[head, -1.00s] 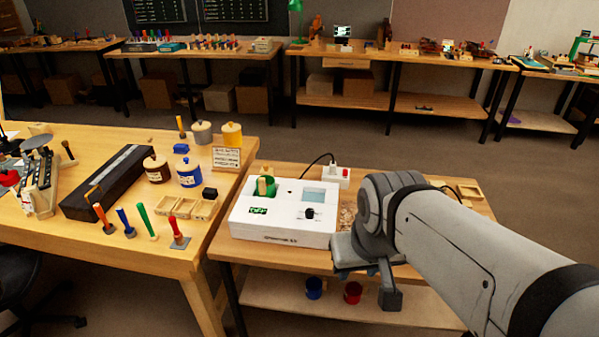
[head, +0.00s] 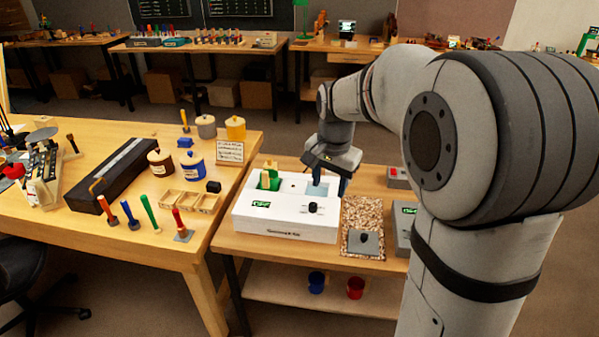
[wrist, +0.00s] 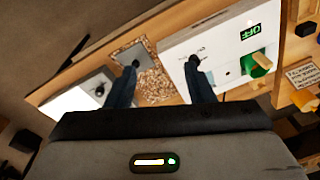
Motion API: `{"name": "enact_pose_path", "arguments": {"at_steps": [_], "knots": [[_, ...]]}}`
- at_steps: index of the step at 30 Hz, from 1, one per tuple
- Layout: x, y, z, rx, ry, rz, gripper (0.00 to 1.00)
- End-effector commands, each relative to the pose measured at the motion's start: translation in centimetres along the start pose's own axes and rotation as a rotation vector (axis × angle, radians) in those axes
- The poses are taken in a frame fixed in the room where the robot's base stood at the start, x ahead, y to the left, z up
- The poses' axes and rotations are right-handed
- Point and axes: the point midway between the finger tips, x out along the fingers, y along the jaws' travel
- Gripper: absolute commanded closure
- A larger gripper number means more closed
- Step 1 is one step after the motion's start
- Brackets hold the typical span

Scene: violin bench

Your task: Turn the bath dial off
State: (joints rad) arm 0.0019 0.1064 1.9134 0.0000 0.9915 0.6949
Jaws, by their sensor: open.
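A white bath box (head: 270,222) stands on the low wooden bench, with a green display (head: 261,204) on its left and a black dial (head: 312,207) on its right. The box also shows in the wrist view (wrist: 215,48), where its display (wrist: 250,32) appears to read OFF. My gripper (head: 331,183) is open and empty above the back right of the box, over its pale blue window. In the wrist view my two fingers (wrist: 163,66) are spread wide. The right fingertip overlaps the dark dial in that view; contact cannot be told.
A tray of brown chips (head: 352,214) lies right of the box, with a grey plate (head: 356,247) and black knob on it. A second box (head: 402,238) with a green display is partly hidden by my arm. A green holder (head: 268,180) with wood stands at the bath's back left.

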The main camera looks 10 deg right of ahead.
Motion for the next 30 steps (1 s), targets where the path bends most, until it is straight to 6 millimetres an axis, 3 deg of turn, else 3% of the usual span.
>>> {"name": "enact_pose_path", "arguments": {"at_steps": [6,12,19,30], "knots": [[6.5,-5.3,-6.2,0.292,-0.045,0.051,0.52],[12.1,-8.3,-9.8,0.508,-0.065,0.091,0.52],[15.2,-9.5,-11.2,0.617,-0.071,0.111,0.52],[20.2,-9.0,-10.8,0.626,-0.073,0.115,0.52]]}}
